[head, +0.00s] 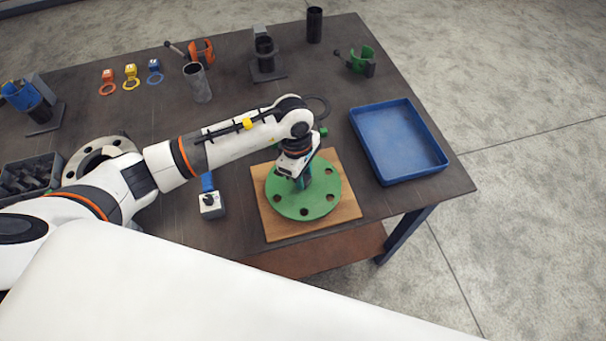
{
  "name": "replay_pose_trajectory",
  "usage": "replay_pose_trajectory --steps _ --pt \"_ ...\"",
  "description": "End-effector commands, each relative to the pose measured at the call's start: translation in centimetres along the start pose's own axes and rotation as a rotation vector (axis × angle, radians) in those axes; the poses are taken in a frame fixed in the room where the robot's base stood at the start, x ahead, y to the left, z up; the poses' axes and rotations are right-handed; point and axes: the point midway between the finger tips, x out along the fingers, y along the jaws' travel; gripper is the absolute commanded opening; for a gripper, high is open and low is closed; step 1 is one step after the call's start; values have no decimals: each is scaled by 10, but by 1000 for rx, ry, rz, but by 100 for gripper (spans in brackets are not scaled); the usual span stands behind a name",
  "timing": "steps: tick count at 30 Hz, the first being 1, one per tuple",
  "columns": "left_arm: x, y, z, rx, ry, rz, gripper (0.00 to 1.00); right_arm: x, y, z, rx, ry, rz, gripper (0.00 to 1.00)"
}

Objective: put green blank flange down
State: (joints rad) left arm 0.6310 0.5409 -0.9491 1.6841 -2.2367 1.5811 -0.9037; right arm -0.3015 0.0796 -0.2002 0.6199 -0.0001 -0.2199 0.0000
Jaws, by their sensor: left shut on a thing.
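The green blank flange (319,199) is a round disc with bolt holes around its rim. It lies flat over a square wooden board (348,209) near the front right of the table. My left gripper (303,182) points down over the middle of the flange and is shut on it. The wrist hides the upper left part of the flange and the place of the grip. I cannot tell whether the flange touches the board or hangs just above it. My right gripper is out of view.
A blue tray (440,166) stands right of the board, empty. A blue-handled tool (211,204) lies left of it. A grey ring flange (121,144) and a dark bin (58,169) are at the left. Clamps, pipes and coloured tags stand along the back of the table (310,88).

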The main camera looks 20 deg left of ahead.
Motion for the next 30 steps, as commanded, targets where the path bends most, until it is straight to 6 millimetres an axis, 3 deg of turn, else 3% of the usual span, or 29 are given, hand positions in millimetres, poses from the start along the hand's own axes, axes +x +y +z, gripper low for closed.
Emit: replay_pose_trajectory --steps 4,14,15,19,30 --pt "13 -1 1 0 2 -2 0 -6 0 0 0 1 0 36" --pt "17 -1 2 2 1 -4 0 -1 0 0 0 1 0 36" --pt "19 0 2 2 0 -1 30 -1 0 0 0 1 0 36" --pt "18 0 2 1 0 -1 51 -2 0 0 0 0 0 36" --pt "13 0 2 1 1 -1 51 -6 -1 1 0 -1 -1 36"
